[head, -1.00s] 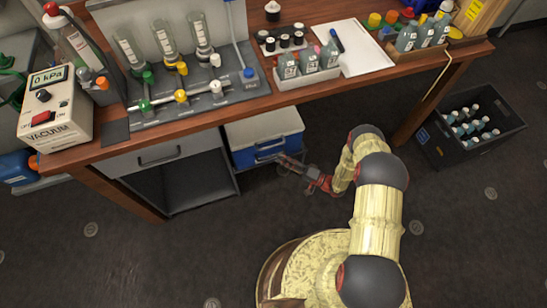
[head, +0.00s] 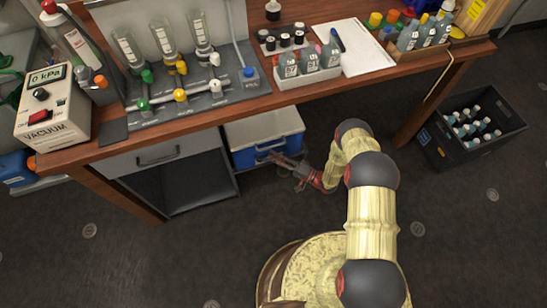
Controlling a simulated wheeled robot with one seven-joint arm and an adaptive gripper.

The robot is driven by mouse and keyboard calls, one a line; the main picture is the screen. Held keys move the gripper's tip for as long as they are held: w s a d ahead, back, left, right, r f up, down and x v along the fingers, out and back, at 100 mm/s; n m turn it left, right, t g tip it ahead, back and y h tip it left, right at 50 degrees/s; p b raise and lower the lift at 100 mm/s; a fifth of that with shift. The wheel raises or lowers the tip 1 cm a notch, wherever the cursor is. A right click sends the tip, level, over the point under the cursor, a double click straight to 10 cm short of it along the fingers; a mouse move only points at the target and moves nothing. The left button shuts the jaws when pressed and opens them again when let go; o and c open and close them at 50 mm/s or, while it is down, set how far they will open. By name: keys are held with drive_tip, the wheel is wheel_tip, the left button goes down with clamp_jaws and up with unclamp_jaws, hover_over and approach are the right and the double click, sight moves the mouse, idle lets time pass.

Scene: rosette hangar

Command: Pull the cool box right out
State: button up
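The cool box (head: 284,126), blue with a pale grey lid, stands on the floor under the workbench, partly beneath the tabletop. Its front face with a handle (head: 269,152) looks out toward me. My gripper (head: 277,158) is low in front of the box, its fingertips at or very near the handle. The fingers are small and dark here, so I cannot tell whether they are open or shut, or whether they touch the handle. The rear of the box is hidden by the tabletop.
A drawer unit (head: 158,156) with an open dark compartment stands just left of the box. The workbench (head: 200,128) carries bottles, valves and a vacuum unit (head: 53,107). A black crate of bottles (head: 470,150) stands at right. Floor in front is clear.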

clamp_jaws()
idle(0.3)
